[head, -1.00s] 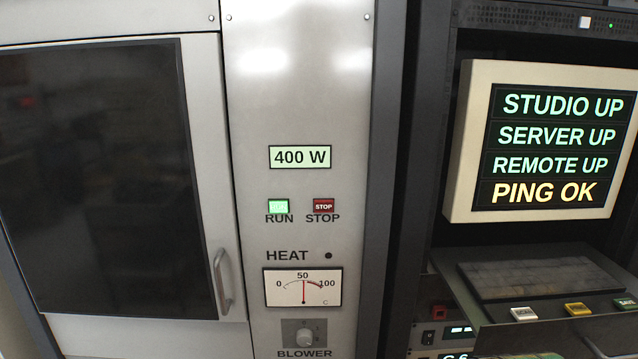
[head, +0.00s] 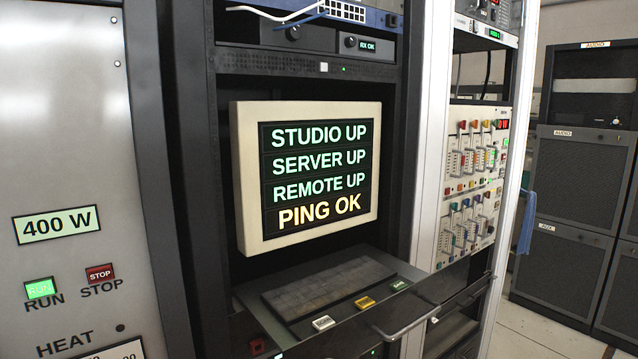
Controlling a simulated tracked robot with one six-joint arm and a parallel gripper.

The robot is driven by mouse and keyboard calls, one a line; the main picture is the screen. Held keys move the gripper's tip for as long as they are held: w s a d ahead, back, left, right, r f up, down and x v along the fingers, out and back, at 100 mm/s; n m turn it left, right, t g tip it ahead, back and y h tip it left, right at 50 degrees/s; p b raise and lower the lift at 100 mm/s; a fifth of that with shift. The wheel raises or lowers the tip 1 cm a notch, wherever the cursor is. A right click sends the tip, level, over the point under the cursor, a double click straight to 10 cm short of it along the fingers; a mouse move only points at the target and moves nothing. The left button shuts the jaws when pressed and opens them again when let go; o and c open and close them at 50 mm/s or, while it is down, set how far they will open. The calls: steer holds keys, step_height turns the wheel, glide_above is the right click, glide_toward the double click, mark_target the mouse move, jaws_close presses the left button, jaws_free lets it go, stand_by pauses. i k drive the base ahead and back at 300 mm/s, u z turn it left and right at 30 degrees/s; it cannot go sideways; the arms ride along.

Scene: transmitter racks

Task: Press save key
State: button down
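Three coloured keys sit along the front of the keyboard shelf (head: 345,327) under the monitor. One is white (head: 323,322), one is yellow (head: 365,302), and one at the right is greenish (head: 399,285). Their labels are too small to read, so I cannot tell which is the save key. A dark keyboard (head: 328,287) lies behind them on the shelf. The monitor (head: 244,185) above shows STUDIO UP, SERVER UP, REMOTE UP and PING OK. My gripper is not in view.
At the left, a grey cabinet panel (head: 70,130) carries a 400 W display, a lit green RUN button (head: 41,289) and a red STOP button (head: 100,273). A mixer panel (head: 470,180) stands right of the monitor rack. Dark audio cabinets (head: 575,180) stand farther right, with pale floor before them.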

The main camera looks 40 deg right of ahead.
mark_target(399, 285)
steer(key=u, duration=0.05)
steer(key=k, duration=0.5)
steer(key=z, duration=1.2)
steer(key=i, duration=0.5)
steer(key=u, duration=0.2)
